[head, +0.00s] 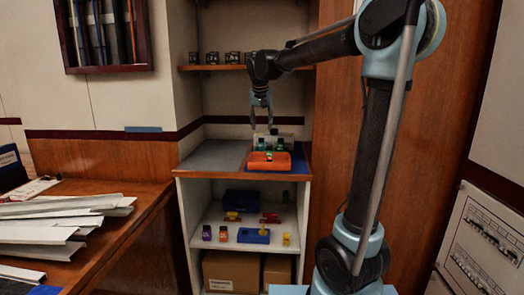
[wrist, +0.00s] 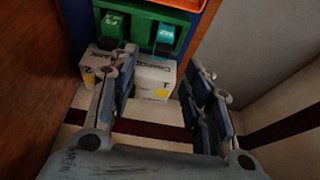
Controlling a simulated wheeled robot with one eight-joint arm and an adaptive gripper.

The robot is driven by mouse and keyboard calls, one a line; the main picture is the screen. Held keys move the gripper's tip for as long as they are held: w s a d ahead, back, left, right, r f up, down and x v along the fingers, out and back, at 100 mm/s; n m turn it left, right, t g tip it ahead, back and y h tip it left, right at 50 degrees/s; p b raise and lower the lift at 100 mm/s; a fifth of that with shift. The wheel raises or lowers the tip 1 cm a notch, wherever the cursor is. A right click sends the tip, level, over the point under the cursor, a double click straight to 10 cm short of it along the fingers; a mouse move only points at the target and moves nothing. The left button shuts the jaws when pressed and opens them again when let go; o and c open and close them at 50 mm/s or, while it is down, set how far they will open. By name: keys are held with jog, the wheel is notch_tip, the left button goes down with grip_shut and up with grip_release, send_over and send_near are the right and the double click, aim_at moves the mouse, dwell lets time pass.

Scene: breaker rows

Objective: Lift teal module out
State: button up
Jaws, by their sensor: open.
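A green rack (wrist: 143,16) holds a teal module (wrist: 166,34) in its right slot and a green module (wrist: 114,22) in its left slot. In the head view, small green and teal parts (head: 279,144) show on the shelf top behind an orange tray (head: 270,163); which is which is too small to tell. My gripper (head: 262,126) points down above the shelf top, just over the back of the rack. In the wrist view, my gripper (wrist: 160,66) is open and empty, its fingers apart, with the rack beyond the tips.
A white printed box (wrist: 153,78) stands against the rack, under my fingers. The orange tray (wrist: 252,5) lies beyond the rack, on a blue mat (head: 300,164). An upper shelf (head: 225,67) with small dark items is above. The left of the shelf top (head: 215,157) is clear.

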aim_at(262, 140)
jog(key=x, duration=0.8)
jog(key=shift+w+a+f, duration=0.2)
jog(key=shift+w+f, duration=0.05)
jog(key=shift+w, duration=0.25)
jog(key=shift+w+f, duration=0.25)
jog(key=shift+f, duration=0.45)
grip_shut()
